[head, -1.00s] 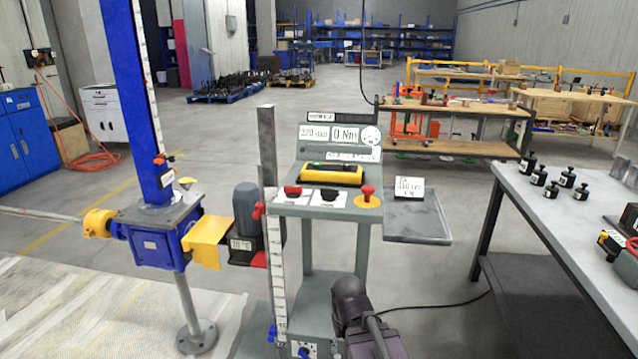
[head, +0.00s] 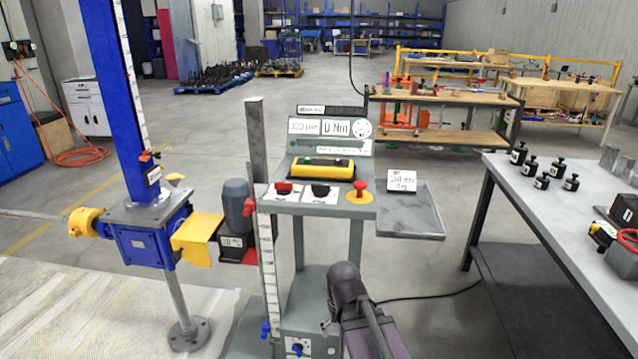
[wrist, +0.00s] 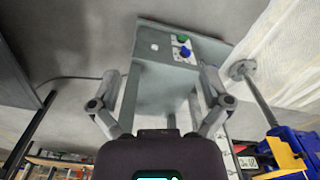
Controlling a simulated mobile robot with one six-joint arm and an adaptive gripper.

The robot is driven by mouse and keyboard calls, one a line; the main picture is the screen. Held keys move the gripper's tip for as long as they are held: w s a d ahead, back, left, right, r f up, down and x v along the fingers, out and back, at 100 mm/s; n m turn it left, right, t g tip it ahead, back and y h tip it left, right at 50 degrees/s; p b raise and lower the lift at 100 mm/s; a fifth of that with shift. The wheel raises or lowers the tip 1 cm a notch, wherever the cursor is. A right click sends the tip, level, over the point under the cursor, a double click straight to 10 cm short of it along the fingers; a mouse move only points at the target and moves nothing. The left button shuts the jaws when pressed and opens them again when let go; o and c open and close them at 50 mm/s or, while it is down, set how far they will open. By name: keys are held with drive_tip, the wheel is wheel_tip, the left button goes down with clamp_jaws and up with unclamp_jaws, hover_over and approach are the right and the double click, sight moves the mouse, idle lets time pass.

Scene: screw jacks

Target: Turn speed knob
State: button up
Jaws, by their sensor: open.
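A grey control stand (head: 365,215) stands ahead. Its sloped top panel carries a red knob (head: 283,188) and a black knob (head: 320,190) on white labels, too small to read; I cannot tell which is the speed knob. A red button (head: 360,188) sits on a yellow disc at the right. A white plate low on the stand carries a blue knob (head: 296,348). In the wrist view, the blue knob (wrist: 185,52) shows beside a green knob (wrist: 182,38). My gripper (wrist: 160,88) is open and empty, its fingers apart before the stand. In the head view my arm hides the fingers.
A blue screw jack (head: 150,240) with a tall column stands left of the stand. A grey table (head: 590,210) with black weights is at the right. A side shelf (head: 410,222) juts from the stand. A black cable (head: 430,297) lies on the floor.

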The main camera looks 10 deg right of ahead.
sight(321, 185)
drive_tip(key=w+r+m+p, duration=0.1)
drive_tip(key=w+r+p, duration=0.8)
drive_tip(key=r+p, duration=0.4)
drive_tip(key=w+r+m+p, duration=0.1)
drive_tip(key=w+r+p, duration=0.9)
drive_tip(key=r+p, duration=0.4)
drive_tip(key=w+r+m+p, duration=0.1)
drive_tip(key=w+r+p, duration=0.8)
drive_tip(key=r+p, duration=0.4)
drive_tip(key=shift+w+d+r+m, duration=0.25)
drive_tip(key=shift+w+r+m, duration=0.05)
drive_tip(key=shift+r, duration=0.2)
drive_tip(key=shift+f, duration=0.15)
wheel_tip(321, 185, down, 14)
drive_tip(key=b, duration=1.3)
drive_tip(key=shift+r, duration=0.25)
drive_tip(key=c, duration=1)
